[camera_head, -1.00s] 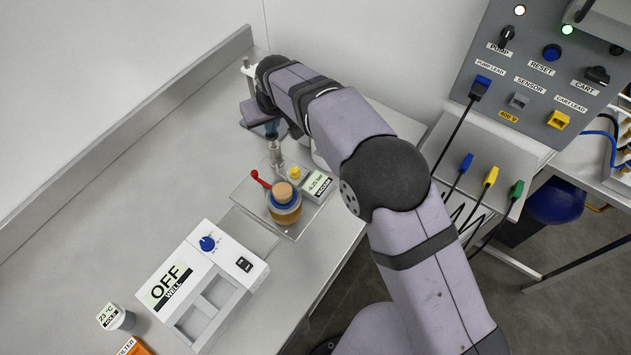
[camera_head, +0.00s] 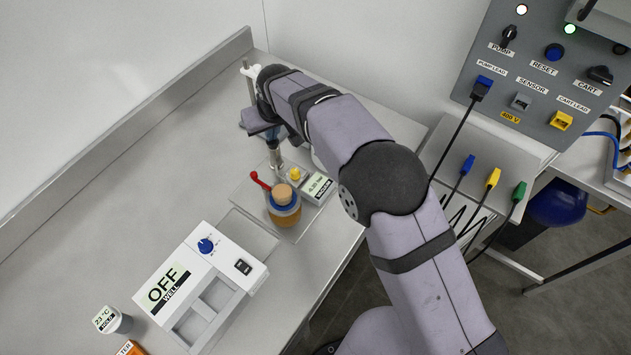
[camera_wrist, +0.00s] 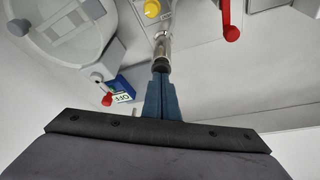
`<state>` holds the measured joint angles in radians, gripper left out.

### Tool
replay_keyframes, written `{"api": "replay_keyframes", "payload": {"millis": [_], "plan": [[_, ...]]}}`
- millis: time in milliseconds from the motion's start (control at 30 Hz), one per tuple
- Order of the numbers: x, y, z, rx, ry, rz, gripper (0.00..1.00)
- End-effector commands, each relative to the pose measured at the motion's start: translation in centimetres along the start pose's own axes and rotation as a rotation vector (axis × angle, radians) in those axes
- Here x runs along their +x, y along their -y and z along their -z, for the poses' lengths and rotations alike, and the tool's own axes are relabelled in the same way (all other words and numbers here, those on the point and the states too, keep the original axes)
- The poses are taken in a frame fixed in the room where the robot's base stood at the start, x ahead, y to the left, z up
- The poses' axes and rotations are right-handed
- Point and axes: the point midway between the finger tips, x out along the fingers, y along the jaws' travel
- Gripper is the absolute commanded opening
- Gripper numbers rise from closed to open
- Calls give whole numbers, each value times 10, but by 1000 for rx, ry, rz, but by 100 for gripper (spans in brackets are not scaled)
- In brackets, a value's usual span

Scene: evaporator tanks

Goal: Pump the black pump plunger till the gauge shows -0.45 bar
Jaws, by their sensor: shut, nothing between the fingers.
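The pump is an upright metal cylinder (camera_head: 276,158) on a clear plate. Its black plunger top (camera_wrist: 160,66) shows in the wrist view, right at the tips of my gripper (camera_wrist: 161,75). My gripper (camera_head: 274,138) is shut, with its blue fingers together and nothing between them. It points down over the pump, with the tips touching or almost touching the plunger; I cannot tell which. In the head view my wrist and fingers hide the plunger. The vacuum gauge (camera_head: 321,187) stands right of the pump; its small display seems to read -0.25 bar.
A red-handled valve (camera_head: 260,180), a yellow knob (camera_head: 296,174) and a corked amber flask (camera_head: 284,207) stand close to the pump. A white well heater (camera_head: 205,285) marked OFF is nearer on the bench. The bench's left side is bare.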

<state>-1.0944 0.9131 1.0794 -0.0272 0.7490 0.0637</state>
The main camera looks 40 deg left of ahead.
Motion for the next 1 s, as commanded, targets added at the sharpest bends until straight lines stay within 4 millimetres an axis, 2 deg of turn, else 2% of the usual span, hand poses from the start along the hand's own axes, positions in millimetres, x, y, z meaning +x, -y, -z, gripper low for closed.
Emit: {"api": "replay_keyframes", "payload": {"millis": [500, 1000], "plan": [[-34, 0, 14, 0, 3, 0, 0], [-37, 0, 15, 0, 1, 0, 0]]}}
